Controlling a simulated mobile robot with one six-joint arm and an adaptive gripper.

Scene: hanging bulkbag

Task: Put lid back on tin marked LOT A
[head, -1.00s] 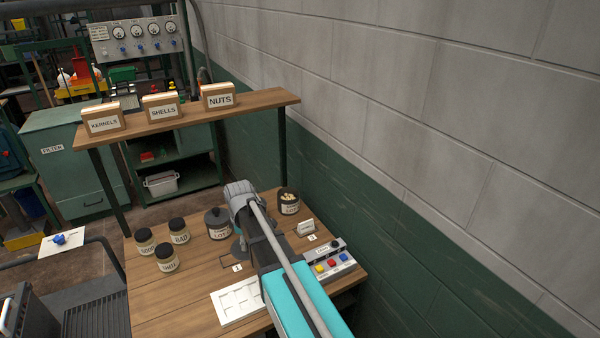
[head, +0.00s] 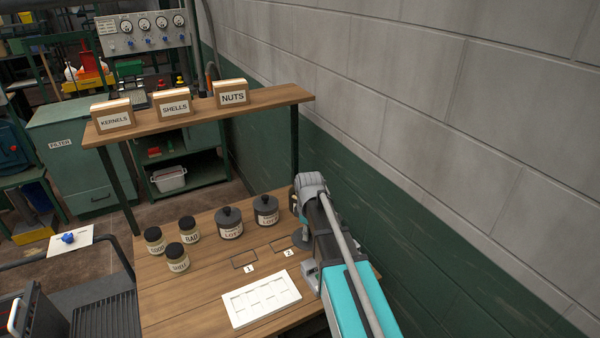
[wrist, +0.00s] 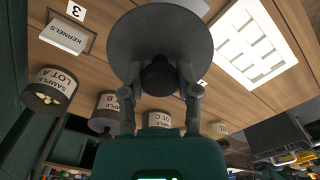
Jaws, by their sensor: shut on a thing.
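My gripper (wrist: 160,88) is shut on the knob of a dark round lid (wrist: 155,35), which it holds with its disc clear of the tins. In the head view the lid (head: 300,239) shows as a dark edge beside my arm, near the card marked 2. The tin marked LOT A (wrist: 50,84) is open, with pale nuts in its mouth. It stands apart from the lid, to the left in the wrist view. In the head view only a sliver of this tin (head: 293,200) shows behind my arm.
Two lidded dark tins (head: 229,224) (head: 266,211) stand left of LOT A. Several labelled jars (head: 178,258) stand further left. A white compartment tray (head: 262,299) lies in front. A shelf (head: 200,115) crosses above the table's back.

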